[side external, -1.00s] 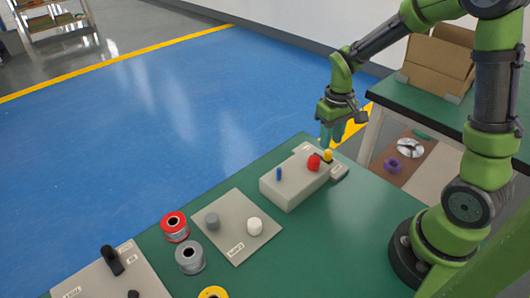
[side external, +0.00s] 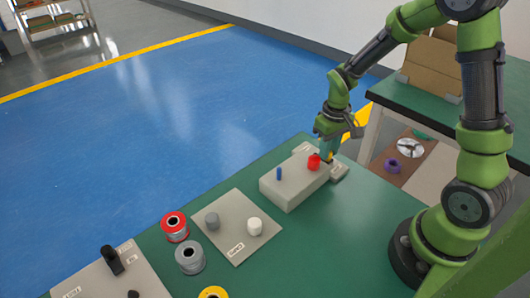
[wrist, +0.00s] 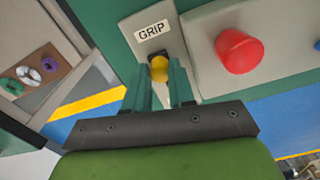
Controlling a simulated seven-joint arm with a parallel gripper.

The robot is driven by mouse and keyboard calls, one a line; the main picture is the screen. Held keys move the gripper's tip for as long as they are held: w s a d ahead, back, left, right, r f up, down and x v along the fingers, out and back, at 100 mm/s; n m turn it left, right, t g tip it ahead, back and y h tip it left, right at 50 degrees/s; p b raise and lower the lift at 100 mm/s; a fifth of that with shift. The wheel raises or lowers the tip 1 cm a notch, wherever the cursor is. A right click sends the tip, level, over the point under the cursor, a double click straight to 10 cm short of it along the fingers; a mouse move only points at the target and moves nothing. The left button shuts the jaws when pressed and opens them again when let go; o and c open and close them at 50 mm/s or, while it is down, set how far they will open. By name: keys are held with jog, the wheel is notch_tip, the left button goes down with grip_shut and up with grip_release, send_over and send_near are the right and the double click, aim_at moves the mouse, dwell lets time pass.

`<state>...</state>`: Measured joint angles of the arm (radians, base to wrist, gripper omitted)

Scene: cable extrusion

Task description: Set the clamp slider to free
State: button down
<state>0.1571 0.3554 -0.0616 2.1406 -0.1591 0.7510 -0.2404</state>
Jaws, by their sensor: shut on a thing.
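The clamp slider has a yellow knob (wrist: 158,68) on a grey plate (wrist: 165,32) with a label reading GRIP (wrist: 151,30). In the wrist view the knob sits at the tips of my gripper (wrist: 160,74), between its two teal fingers. My gripper is shut on the knob. In the side view my gripper (side external: 327,148) points down at the far right end of the grey box, and only a little of the yellow knob (side external: 331,155) shows. Any label for the free end is not readable.
A red button (wrist: 239,51) stands close to the right of the knob in the wrist view. In the side view, the grey box (side external: 290,190) also carries a blue peg (side external: 279,174). A plate with two knobs (side external: 236,228) and several spools stand nearer on the green table.

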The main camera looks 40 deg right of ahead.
aim_at(314, 153)
jog(key=shift+w, duration=2.35)
jog(key=shift+r, duration=0.1)
jog(key=c, duration=1.3)
grip_release()
jog(key=shift+o, duration=0.4)
jog(key=shift+s, duration=0.1)
notch_tip(314, 153, up, 17)
